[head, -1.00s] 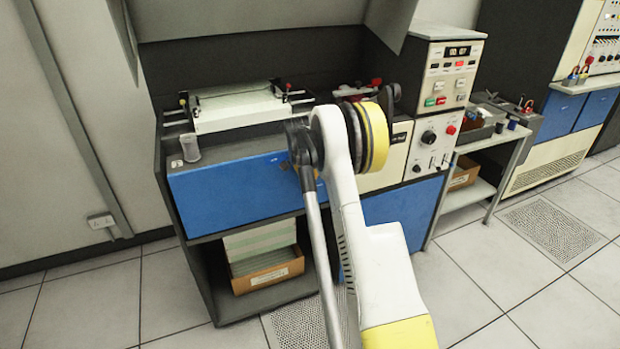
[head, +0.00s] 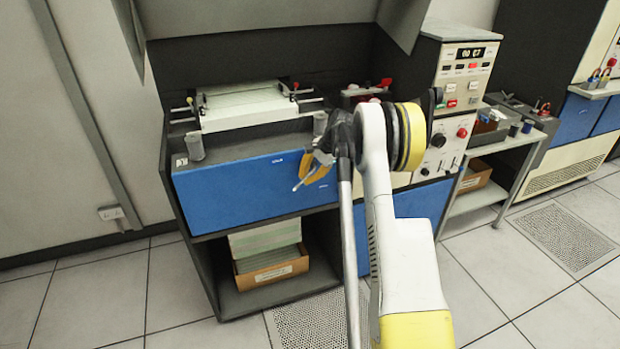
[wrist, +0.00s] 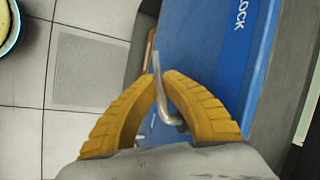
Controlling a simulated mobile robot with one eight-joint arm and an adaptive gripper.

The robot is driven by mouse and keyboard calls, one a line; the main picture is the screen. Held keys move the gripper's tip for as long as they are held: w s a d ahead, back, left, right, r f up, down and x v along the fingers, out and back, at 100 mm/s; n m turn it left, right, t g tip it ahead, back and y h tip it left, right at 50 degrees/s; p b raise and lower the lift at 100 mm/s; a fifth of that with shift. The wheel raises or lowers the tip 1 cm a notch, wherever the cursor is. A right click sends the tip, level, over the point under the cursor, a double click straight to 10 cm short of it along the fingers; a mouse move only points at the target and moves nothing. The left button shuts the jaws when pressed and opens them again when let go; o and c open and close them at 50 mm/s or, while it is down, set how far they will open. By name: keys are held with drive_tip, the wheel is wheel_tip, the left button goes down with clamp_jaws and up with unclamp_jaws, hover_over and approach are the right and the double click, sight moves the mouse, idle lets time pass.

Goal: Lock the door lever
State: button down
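The door lever (wrist: 157,66) is a bent silver metal handle on the blue door panel (wrist: 205,42); the word LOCK is printed on the panel in the wrist view. In the head view the blue panel (head: 235,190) spans the front of the machine, and the lever (head: 302,183) shows as a small silver piece at its right part. My gripper (wrist: 161,76) has two yellow ridged fingers drawn close together with the lever between their tips. In the head view my gripper (head: 311,172) is at the lever, partly hidden behind my wrist.
A white card tray (head: 245,112) and a grey cylinder (head: 194,147) are on top of the machine. A cardboard box (head: 272,270) sits on the shelf below. A control panel (head: 465,78) stands at the right. The tiled floor in front is clear.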

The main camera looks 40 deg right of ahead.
drive_tip(key=y, duration=0.1)
drive_tip(key=r+t+y, duration=0.1)
drive_tip(key=y+b, duration=0.1)
drive_tip(key=y, duration=0.1)
drive_tip(key=shift+w+a+r+m, duration=0.15)
drive_tip(key=shift+a+m, duration=0.25)
drive_tip(key=shift+a+r+m+t+y+b, duration=0.15)
drive_tip(key=shift+r+t+y+b, duration=0.25)
drive_tip(key=shift+y, duration=0.45)
drive_tip(key=shift+a+r+m+t+y+b, duration=0.1)
drive_tip(key=shift+r+m+t+y+b, duration=0.15)
drive_tip(key=shift+r+t+y, duration=0.45)
drive_tip(key=shift+f+y, duration=0.2)
drive_tip(key=shift+y, duration=0.15)
drive_tip(key=c, duration=1.8)
unclamp_jaws()
drive_tip(key=shift+w, duration=0.15)
drive_tip(key=v, duration=1.2)
drive_tip(key=shift+r, duration=0.15)
